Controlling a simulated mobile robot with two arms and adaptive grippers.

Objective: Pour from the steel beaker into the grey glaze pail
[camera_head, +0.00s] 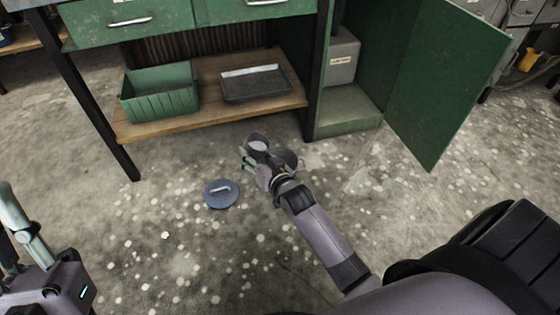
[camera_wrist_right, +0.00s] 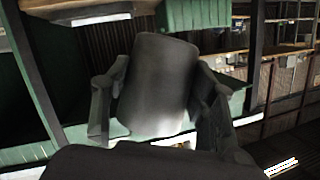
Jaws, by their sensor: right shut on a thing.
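My right gripper (camera_head: 256,165) is shut on the steel beaker (camera_head: 258,146), held in front of the bench's lower shelf. In the right wrist view the beaker (camera_wrist_right: 158,88) is a plain dark grey cylinder, slightly tilted in the picture, between the two fingers of the right gripper (camera_wrist_right: 160,105). Its contents cannot be made out. I cannot pick out a grey glaze pail with certainty. A round blue piece with a light handle (camera_head: 221,193), like a lid, is on the floor left of the right gripper. My left gripper (camera_head: 14,232) is at the left edge, away from these things.
The bench's lower wooden shelf (camera_head: 212,118) holds a green bin (camera_head: 160,100) and a dark shallow tray (camera_head: 255,83). A green cabinet door (camera_head: 445,75) stands open at right, with a labelled grey box (camera_head: 342,60) inside. The speckled floor (camera_head: 160,235) is mostly clear.

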